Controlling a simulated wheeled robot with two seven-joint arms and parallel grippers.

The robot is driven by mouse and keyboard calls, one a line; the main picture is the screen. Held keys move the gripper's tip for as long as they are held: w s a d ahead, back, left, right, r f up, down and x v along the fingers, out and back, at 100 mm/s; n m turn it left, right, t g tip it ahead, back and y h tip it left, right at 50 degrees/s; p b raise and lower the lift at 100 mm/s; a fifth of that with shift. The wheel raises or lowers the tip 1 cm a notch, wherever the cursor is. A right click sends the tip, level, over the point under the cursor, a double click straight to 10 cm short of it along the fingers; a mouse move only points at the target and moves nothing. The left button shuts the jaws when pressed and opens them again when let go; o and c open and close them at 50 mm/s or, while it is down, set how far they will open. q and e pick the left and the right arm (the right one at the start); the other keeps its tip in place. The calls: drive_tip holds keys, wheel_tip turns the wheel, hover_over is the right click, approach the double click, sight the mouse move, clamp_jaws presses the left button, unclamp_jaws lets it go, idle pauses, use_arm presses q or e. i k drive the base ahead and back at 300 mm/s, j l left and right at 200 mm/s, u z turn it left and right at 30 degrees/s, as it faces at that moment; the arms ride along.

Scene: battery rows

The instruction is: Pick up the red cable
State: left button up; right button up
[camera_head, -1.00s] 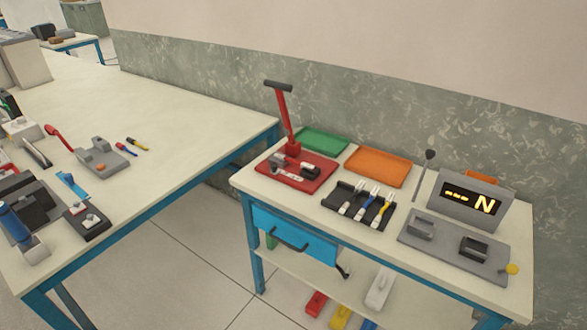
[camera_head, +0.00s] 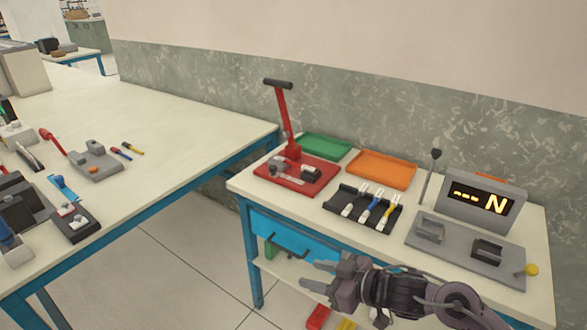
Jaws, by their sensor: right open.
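I cannot clearly make out a red cable. A black rack (camera_head: 338,204) on the small workbench holds a few cable-like pieces with white ends; blue (camera_head: 371,212) and yellow (camera_head: 388,212) show on two of them. On the left table, a small tool with a red end (camera_head: 116,150) lies beside a yellow one (camera_head: 133,148). My right gripper (camera_head: 313,276) is open and empty, in front of the small workbench, nearer to me than the rack and apart from it. It points left. My left gripper is out of view.
A red press (camera_head: 262,170) with a tall lever, a green tray (camera_head: 325,147), an orange tray (camera_head: 382,170) and a grey tester (camera_head: 508,190) reading "N" crowd the workbench. A red block (camera_head: 318,317) shows below.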

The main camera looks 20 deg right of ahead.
sight(303, 167)
drive_tip(key=i+l, duration=0.3)
drive_tip(key=i, duration=0.15)
drive_tip(key=i+l, duration=0.25)
drive_tip(key=i, duration=0.25)
drive_tip(key=i+l, duration=0.3)
drive_tip(key=i, duration=0.15)
